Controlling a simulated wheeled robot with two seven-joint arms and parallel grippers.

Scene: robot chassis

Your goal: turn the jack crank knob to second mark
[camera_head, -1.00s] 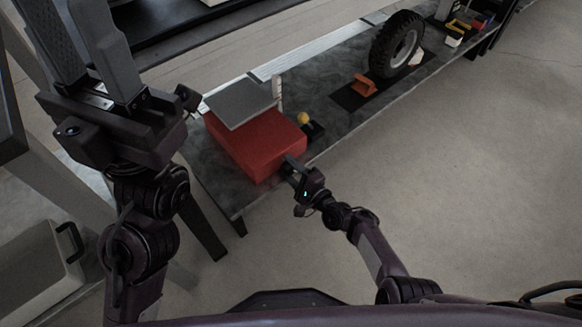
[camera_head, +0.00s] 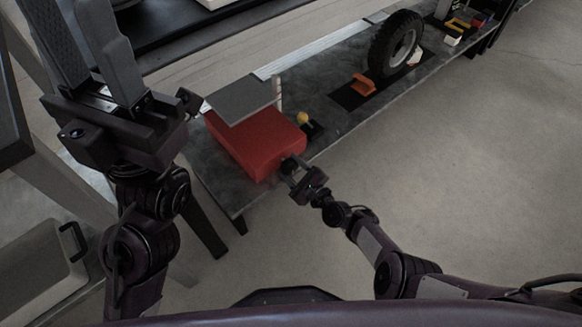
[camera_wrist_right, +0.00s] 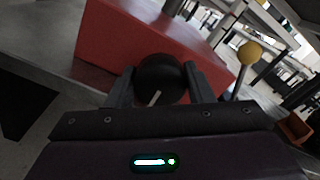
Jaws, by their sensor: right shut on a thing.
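The black round knob (camera_wrist_right: 161,72) with a white mark line sits at the face of the red box (camera_head: 255,142). In the right wrist view the line points down and slightly left. My right gripper (camera_head: 292,167) is at the box's front right side, its two fingers on either side of the knob and shut on it. In the head view the knob is small and largely hidden by the gripper. Any marks around the knob cannot be made out. My left gripper (camera_head: 78,45) is raised at the upper left, fingers apart and empty, away from the box.
The red box stands on a long grey bench (camera_head: 330,140) with a grey panel (camera_head: 240,98) over it. A yellow ball-topped lever (camera_head: 303,118) stands beside it. Farther along are an orange block (camera_head: 363,84) and a tyre (camera_head: 396,45). The floor at right is clear.

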